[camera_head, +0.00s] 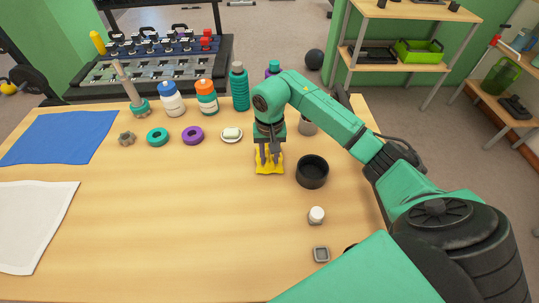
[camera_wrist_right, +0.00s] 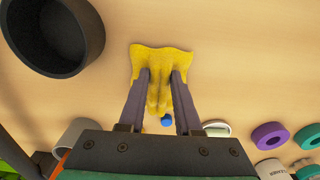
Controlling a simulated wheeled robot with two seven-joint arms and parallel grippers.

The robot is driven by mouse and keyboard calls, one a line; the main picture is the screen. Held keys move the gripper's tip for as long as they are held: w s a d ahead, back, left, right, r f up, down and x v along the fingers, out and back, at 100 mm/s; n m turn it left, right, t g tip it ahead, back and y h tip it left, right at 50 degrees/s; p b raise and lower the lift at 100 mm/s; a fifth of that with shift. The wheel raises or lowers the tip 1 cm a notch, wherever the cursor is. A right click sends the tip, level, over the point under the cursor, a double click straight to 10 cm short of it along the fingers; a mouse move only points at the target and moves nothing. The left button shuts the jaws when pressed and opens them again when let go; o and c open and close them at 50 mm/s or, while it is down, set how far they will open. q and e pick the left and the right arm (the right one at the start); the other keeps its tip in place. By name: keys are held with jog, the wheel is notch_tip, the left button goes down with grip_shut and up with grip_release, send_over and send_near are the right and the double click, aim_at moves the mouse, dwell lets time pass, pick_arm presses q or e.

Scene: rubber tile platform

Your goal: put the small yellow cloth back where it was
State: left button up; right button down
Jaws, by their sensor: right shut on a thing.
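The small yellow cloth (camera_head: 269,165) is on the wooden table, right of the middle. My right gripper (camera_head: 268,155) points down over it and is shut on it. In the right wrist view the cloth (camera_wrist_right: 161,62) is bunched up between the two fingers (camera_wrist_right: 160,85), with its far edge spread out flat. It looks to be on or just above the tabletop; I cannot tell which. My left gripper is in neither view.
A black bowl (camera_head: 312,172) stands close right of the cloth. A soap dish (camera_head: 232,135), a purple ring (camera_head: 193,135) and a teal ring (camera_head: 157,137) lie left. Bottles (camera_head: 207,98) line the back. A blue cloth (camera_head: 60,137) and white cloth (camera_head: 32,225) lie left. The table's front middle is clear.

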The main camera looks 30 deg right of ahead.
aim_at(269, 157)
jog(key=shift+w+f, duration=0.1)
jog(key=shift+f, duration=0.4)
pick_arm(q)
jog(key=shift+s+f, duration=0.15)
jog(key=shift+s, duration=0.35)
pick_arm(e)
jog(key=c, duration=0.6)
grip_release()
jog(key=shift+r, duration=0.15)
jog(key=shift+r, duration=0.1)
notch_tip(269, 157, up, 6)
jog(key=shift+w+f+b, duration=0.1)
jog(key=shift+b, duration=0.8)
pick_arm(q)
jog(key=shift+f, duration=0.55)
pick_arm(e)
notch_tip(269, 157, up, 6)
